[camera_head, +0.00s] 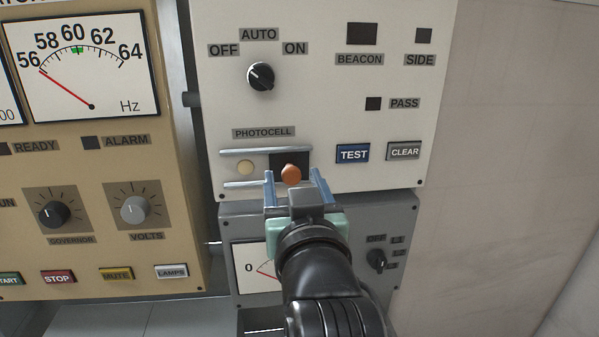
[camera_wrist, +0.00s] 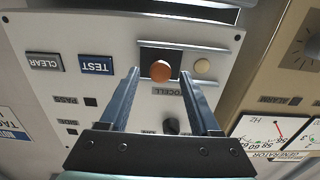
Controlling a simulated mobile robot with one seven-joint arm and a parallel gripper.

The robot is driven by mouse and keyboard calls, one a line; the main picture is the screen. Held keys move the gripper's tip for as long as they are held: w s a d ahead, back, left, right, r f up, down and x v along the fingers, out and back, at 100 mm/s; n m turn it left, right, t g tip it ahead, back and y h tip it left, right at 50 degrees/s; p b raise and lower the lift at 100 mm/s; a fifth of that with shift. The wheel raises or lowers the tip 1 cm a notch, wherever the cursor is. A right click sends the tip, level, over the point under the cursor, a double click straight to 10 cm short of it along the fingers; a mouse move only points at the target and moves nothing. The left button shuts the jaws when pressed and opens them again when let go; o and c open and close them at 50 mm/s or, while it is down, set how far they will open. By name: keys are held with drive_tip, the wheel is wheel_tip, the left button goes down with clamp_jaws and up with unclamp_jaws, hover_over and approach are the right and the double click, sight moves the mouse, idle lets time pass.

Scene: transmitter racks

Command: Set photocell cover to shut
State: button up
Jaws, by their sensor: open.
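The photocell cover (camera_head: 301,158) is a dark plate with an orange knob (camera_head: 291,174), between two horizontal metal rails under the PHOTOCELL label. It sits at the right of the rails. A pale round disc (camera_head: 246,167) to its left is uncovered. In the wrist view, which is turned over, the knob (camera_wrist: 160,71) is left of the pale disc (camera_wrist: 202,66). My gripper (camera_head: 292,174) is open, its fingers pointing at the panel on either side of the knob in the picture. In the wrist view my gripper (camera_wrist: 160,77) shows a gap beside the knob on both sides. I cannot tell how deep the knob is between the fingers.
TEST (camera_head: 353,153) and CLEAR (camera_head: 404,151) buttons are close to the right of the cover. The OFF/AUTO/ON knob (camera_head: 261,76) is above. A grey meter panel (camera_head: 408,215) lies below, and a tan generator panel (camera_head: 180,190) stands at the left.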

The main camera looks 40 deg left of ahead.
drive_tip(key=shift+w+a, duration=0.1)
drive_tip(key=shift+a, duration=0.05)
drive_tip(key=shift+c, duration=0.3)
clamp_jaws()
idle(1.1)
